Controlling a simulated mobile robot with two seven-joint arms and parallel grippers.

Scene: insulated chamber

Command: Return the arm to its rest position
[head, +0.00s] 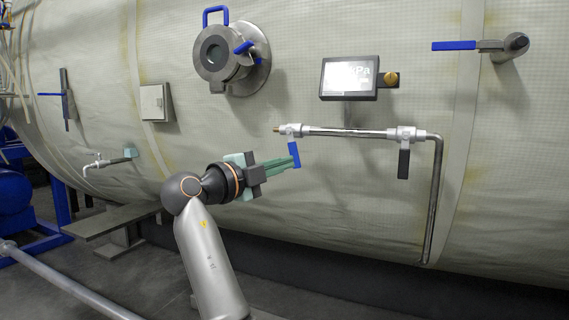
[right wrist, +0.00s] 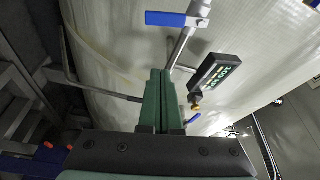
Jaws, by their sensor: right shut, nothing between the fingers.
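My right arm rises from the bottom of the head view, and my right gripper (head: 292,162) points to the right. Its green fingers are shut with nothing between them. In the right wrist view the gripper (right wrist: 160,74) also shows its two fingers pressed together. The fingertips overlap the lower part of a blue valve handle (head: 294,153) in the head view; I cannot tell if they touch it. The handle hangs down from the left end of a pipe. My left gripper is not in view.
The pipe (head: 350,132) runs along the chamber wall (head: 230,130), with a black-handled valve (head: 404,160) at right. A lit pressure display (head: 348,76) sits above. A round port (head: 222,52) is at upper left. A grey rail (head: 70,285) crosses the lower left.

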